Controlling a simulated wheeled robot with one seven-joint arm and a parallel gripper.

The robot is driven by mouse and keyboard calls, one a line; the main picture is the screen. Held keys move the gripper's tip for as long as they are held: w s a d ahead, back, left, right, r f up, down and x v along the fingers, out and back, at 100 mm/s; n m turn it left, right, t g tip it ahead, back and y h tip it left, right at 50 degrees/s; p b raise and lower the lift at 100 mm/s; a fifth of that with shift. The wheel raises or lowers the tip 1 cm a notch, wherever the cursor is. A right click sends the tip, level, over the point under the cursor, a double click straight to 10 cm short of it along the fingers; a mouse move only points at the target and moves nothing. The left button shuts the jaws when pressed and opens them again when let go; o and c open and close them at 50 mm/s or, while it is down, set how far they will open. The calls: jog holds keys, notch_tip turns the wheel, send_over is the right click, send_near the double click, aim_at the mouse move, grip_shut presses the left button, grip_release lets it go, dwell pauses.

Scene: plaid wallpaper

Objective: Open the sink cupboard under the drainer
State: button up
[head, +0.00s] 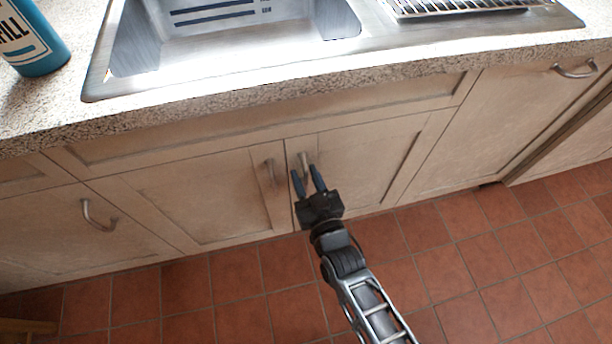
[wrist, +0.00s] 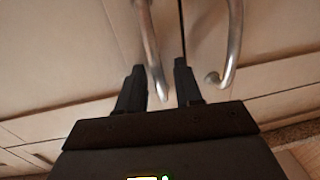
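The sink cupboard has two shut pale wooden doors, a left door (head: 205,200) and a right door (head: 362,165). The right door's metal bar handle (head: 304,160) stands near the seam, close to the left door's handle (head: 271,172). My gripper (head: 306,175) is open in front of the right door, one finger on each side of its handle. In the wrist view, this handle (wrist: 150,50) shows between my two fingers (wrist: 157,75), and the other handle (wrist: 234,45) is just to the right. I cannot tell whether either finger touches the handle. The metal drainer (head: 465,8) is above, to the right.
A speckled countertop (head: 250,98) with a steel sink (head: 240,40) overhangs the doors. Another shut door with a handle (head: 575,71) is at the right, and one with a handle (head: 97,217) at the left.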

jog(key=shift+w, duration=0.1)
grip_shut()
dwell(0.3)
